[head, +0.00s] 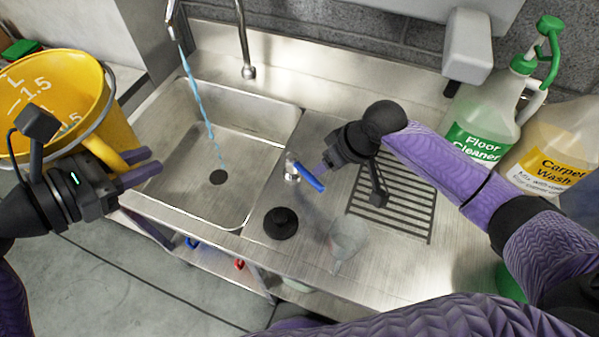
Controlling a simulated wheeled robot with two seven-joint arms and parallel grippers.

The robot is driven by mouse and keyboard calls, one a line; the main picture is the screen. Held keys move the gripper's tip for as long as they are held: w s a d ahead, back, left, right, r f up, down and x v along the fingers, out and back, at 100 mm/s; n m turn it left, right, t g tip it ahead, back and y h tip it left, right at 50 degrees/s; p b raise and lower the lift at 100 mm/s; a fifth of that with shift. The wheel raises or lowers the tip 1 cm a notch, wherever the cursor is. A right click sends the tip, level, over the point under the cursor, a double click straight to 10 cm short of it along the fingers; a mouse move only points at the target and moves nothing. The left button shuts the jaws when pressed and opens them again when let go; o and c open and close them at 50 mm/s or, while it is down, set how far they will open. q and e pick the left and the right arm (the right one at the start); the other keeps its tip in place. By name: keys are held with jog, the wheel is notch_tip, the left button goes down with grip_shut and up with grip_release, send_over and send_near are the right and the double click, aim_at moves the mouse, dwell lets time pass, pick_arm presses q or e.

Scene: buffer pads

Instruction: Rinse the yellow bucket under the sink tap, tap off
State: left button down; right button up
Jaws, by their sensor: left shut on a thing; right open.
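The yellow bucket (47,84), with white litre marks inside, is at the left, tilted and outside the sink basin. My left gripper (146,168) is shut on the bucket at its near right side, partly over the basin's left edge. The sink basin (240,121) is steel with a dark drain. Blue water runs from the tap spout (172,22) down to the drain. The tap handle (308,177) is a blue lever on the counter right of the basin. My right gripper (325,172) is open beside the lever; whether it touches is unclear.
A black stopper (281,223) and a clear funnel-like cup (347,238) stand on the counter's near side. A drain grid (415,200) lies right of the lever. Floor Cleaner (485,120) and Carpet Wash (560,150) jugs stand at the right.

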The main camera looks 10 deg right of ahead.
aim_at(313, 177)
jog(key=b+x, duration=0.2)
jog(key=x, duration=0.5)
grip_shut()
dwell(1.2)
